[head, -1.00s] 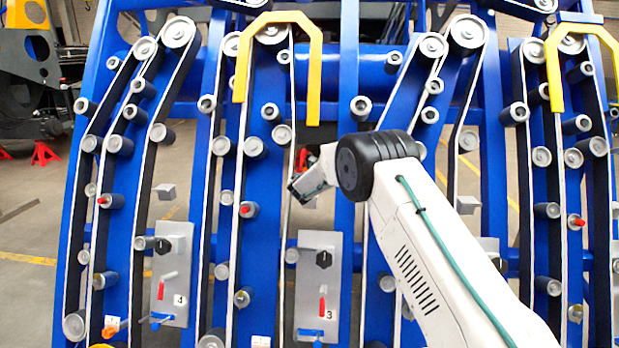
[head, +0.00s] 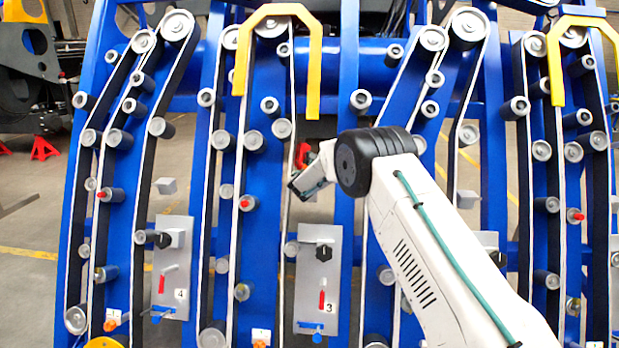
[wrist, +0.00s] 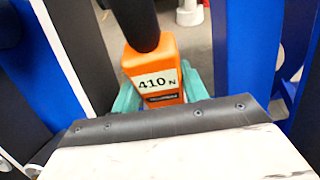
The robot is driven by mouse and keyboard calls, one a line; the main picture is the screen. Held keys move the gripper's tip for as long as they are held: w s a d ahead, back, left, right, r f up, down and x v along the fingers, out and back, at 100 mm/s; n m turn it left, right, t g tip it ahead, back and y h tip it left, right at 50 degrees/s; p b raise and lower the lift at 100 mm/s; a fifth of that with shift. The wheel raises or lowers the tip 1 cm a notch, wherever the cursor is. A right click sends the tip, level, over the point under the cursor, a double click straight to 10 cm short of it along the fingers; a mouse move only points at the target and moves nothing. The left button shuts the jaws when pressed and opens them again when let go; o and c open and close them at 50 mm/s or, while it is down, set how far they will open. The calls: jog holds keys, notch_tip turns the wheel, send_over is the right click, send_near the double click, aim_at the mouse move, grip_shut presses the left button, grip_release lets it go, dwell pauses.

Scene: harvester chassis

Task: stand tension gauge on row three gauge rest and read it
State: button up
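In the wrist view the orange tension gauge (wrist: 155,75) sits between the teal fingers of my gripper (wrist: 160,92), which press on both its sides. Its white display reads 410 N. A black cylindrical part rises from the top of the gauge. In the head view my gripper (head: 302,188) is at mid-height in front of the row three section, above the grey plate marked 3 (head: 318,278). The gauge is hard to make out there. I cannot clearly see a row three gauge rest; my gripper and arm may cover it.
The blue frame carries several belts and rollers. Small grey blocks show at left (head: 166,186) and right (head: 467,198). A plate marked 4 (head: 172,270) stands to the left. A yellow guard (head: 314,75) arches above my gripper. Red stands (head: 43,149) are on the floor behind.

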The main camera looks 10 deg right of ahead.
jog(key=o, duration=0.4)
jog(key=v, duration=0.7)
jog(key=shift+s+a+r, duration=0.1)
jog(key=shift+s+r, duration=0.05)
jog(key=shift+s, duration=0.25)
